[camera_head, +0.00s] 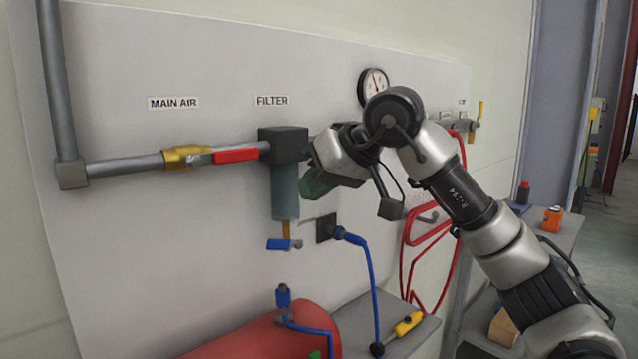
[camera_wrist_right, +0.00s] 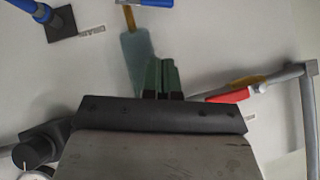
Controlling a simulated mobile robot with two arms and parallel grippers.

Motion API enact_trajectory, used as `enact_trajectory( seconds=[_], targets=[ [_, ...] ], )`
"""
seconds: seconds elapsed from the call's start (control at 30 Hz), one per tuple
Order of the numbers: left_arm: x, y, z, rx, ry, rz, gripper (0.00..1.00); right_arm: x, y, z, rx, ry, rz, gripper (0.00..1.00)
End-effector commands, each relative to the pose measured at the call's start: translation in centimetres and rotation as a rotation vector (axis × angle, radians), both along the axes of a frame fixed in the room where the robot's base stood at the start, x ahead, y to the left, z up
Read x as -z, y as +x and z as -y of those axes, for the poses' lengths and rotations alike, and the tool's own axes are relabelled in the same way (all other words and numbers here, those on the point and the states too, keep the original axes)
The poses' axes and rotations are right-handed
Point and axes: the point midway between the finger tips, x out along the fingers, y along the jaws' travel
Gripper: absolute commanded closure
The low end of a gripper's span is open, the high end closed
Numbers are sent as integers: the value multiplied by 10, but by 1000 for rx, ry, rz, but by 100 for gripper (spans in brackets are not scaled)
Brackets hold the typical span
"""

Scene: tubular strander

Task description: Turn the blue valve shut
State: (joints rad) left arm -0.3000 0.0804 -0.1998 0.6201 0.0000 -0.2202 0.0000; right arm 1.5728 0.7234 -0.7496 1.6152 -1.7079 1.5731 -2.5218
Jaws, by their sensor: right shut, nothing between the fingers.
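The blue valve handle (camera_head: 282,244) lies level across the short brass stem (camera_head: 286,228) under the grey filter bowl (camera_head: 285,192). In the right wrist view, which is turned over, the blue handle (camera_wrist_right: 152,3) shows at the top edge, partly cut off. My right gripper (camera_head: 312,186) is beside the filter bowl, above and to the right of the blue handle and apart from it. Its green fingers (camera_wrist_right: 161,72) are closed together and empty, in front of the bowl in the wrist view. My left gripper is in neither view.
A red lever (camera_head: 237,155) lies along the main air pipe (camera_head: 125,165), left of the filter head (camera_head: 283,145). A blue hose (camera_head: 371,280) runs down from a wall socket (camera_head: 327,228). A red tank (camera_head: 265,340) stands below. A gauge (camera_head: 373,82) hangs behind my arm.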

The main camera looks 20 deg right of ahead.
Motion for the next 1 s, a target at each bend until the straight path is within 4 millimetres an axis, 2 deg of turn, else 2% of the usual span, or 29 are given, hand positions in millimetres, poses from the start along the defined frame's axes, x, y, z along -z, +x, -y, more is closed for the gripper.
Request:
enact_trajectory(
  seconds=[0.23, 0.33, 0.5, 1.0],
  targets=[
    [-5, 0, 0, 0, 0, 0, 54, 37, 32, -26, -1, 2, -4, 100],
    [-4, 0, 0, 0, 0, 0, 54, 53, 31, -30, -1, 1, -2, 100],
    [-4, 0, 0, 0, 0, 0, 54, 69, 28, -35, 1, 2, -1, 100],
    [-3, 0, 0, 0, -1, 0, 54, 76, 27, -38, 1, 3, 1, 100]
  ],
)
